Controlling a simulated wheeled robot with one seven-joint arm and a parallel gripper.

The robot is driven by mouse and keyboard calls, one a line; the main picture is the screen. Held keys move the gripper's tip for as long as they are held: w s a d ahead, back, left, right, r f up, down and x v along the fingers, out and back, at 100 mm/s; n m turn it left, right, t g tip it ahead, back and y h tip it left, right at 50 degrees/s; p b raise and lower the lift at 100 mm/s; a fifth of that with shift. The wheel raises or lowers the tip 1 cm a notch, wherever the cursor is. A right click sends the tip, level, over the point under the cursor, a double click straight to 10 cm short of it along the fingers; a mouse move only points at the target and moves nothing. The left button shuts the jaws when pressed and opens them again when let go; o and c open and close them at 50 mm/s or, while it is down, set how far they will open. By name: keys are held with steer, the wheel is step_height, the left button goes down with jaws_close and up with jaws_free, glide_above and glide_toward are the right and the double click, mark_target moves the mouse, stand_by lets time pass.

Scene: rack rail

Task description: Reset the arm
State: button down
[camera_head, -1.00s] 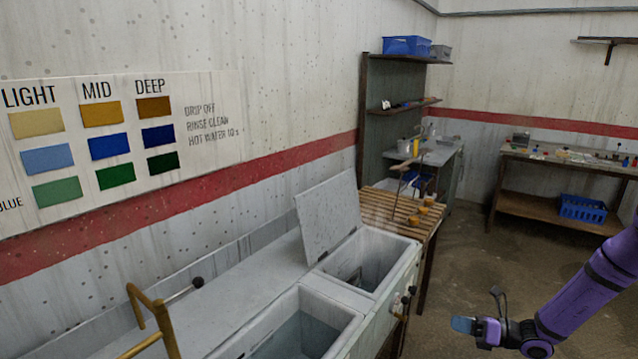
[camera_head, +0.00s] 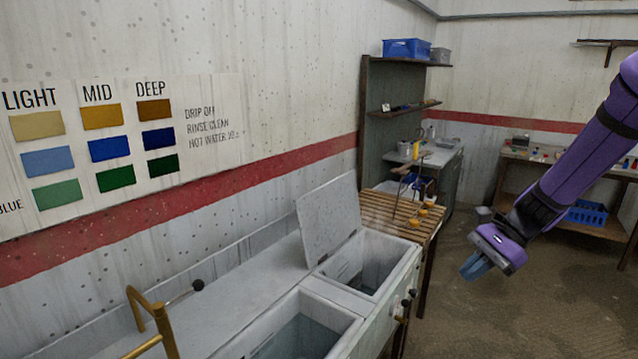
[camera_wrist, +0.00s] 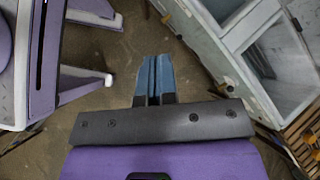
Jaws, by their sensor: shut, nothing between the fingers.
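My purple arm shows at the right of the head view. My gripper (camera_head: 474,266) points down and to the left over open floor, with its blue fingers together and nothing between them. In the wrist view the two blue fingers (camera_wrist: 154,78) lie side by side above the dark floor. My gripper is right of the grey basin unit (camera_head: 410,268) and apart from it.
The basin unit has a raised lid (camera_head: 330,218) and a slatted wooden rack (camera_head: 402,212) beyond it. A workbench (camera_head: 622,168) with a blue crate (camera_head: 586,213) below stands behind my arm. Floor between is clear.

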steer(key=s+r+n+t+h, duration=0.6)
steer(key=s+r+n, duration=0.7)
steer(key=s+r, duration=0.5)
steer(key=shift+s+h, duration=1.3)
steer(key=shift+s, duration=0.8)
steer(key=c, duration=1.8)
jaws_free()
steer(key=shift+d, duration=0.1)
steer(key=shift+c, duration=0.2)
